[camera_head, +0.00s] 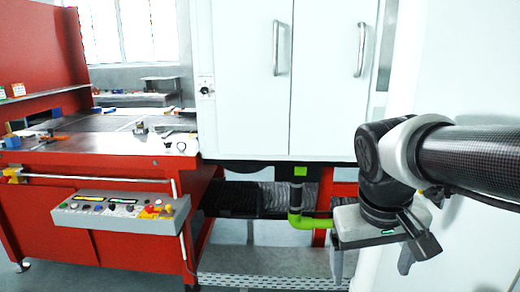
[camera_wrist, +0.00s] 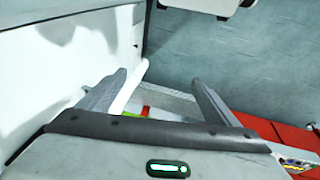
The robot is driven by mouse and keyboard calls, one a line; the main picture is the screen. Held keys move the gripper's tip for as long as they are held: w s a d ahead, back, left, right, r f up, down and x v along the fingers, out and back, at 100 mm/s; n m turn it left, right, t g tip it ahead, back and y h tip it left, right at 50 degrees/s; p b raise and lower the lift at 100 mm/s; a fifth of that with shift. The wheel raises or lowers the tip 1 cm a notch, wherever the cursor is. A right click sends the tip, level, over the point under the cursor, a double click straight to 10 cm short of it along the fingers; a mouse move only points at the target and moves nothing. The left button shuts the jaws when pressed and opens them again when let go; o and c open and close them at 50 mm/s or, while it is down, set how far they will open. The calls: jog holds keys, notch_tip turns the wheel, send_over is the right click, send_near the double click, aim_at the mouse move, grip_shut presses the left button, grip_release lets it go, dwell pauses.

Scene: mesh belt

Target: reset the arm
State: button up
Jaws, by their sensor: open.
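My gripper (camera_head: 370,270) hangs at the right of the head view, with its fingers pointing down, in front of the white wall and right of the cabinet. In the wrist view my gripper (camera_wrist: 159,79) shows two grey fingers spread well apart. Nothing is held between them. Behind the gap are a white post, a pale ledge and a small patch of green and red. My arm reaches in from the right edge, and the wrist is bent downward.
A white cabinet (camera_head: 330,85) with two handles stands in the middle. At left is a red workbench (camera_head: 120,215) with a grey control panel (camera_head: 120,208). A green pipe (camera_head: 308,222) runs below the cabinet, left of my gripper. Grey floor (camera_wrist: 225,65) lies open in the wrist view.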

jog(key=s+a+t+y, duration=0.2)
jog(key=s+a+t, duration=0.1)
jog(key=s+a, duration=0.25)
notch_tip(320, 180, up, 22)
jog(key=p, duration=2.2)
